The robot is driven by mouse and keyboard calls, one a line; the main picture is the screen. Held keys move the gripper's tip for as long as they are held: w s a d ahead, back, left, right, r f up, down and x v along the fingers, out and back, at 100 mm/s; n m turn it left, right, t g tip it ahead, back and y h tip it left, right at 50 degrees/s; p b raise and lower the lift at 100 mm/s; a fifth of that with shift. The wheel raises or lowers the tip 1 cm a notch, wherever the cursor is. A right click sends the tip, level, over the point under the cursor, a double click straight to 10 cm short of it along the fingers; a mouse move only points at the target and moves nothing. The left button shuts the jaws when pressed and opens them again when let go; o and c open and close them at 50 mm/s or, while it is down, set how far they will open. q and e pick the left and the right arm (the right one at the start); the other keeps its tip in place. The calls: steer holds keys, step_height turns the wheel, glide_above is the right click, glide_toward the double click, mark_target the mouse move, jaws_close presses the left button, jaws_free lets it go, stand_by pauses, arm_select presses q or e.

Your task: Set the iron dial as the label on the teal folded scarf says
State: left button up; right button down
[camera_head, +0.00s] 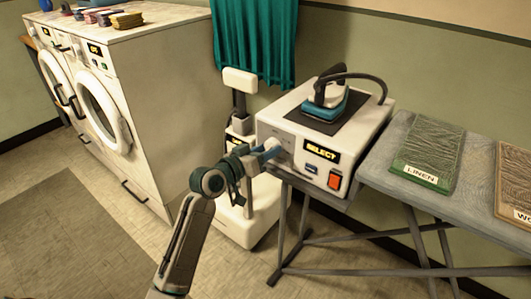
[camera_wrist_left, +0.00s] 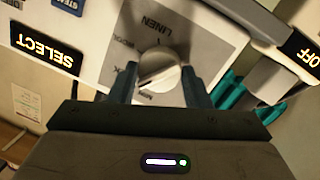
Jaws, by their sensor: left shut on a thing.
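The iron dial (camera_wrist_left: 162,70) is a pale round knob on a grey plate of the white iron station (camera_head: 360,130). LINEN reads clearly on the plate; other words are partly hidden, and I cannot tell where the knob points. My left gripper (camera_head: 268,150) is shut on the dial, its fingers on both sides of the knob in the left wrist view (camera_wrist_left: 158,92). A green to teal folded cloth (camera_head: 425,148), which best fits the scarf, lies on the ironing board with a label reading LINEN. My right gripper is not in view.
The iron (camera_head: 328,97) stands on the station beside a SELECT display (camera_head: 321,151) and an orange switch (camera_head: 335,180). A brown cloth (camera_head: 515,180) lies on the ironing board (camera_head: 385,160). Washing machines (camera_head: 100,95) stand at left; a teal cloth (camera_head: 255,40) hangs behind.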

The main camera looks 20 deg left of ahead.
arm_select(q)
steer(key=shift+m, duration=1.1)
steer(key=shift+y, duration=0.3)
steer(key=o, duration=1)
steer(key=v, duration=1)
steer(key=shift+s+a+r, duration=0.1)
steer(key=shift+s, duration=0.3)
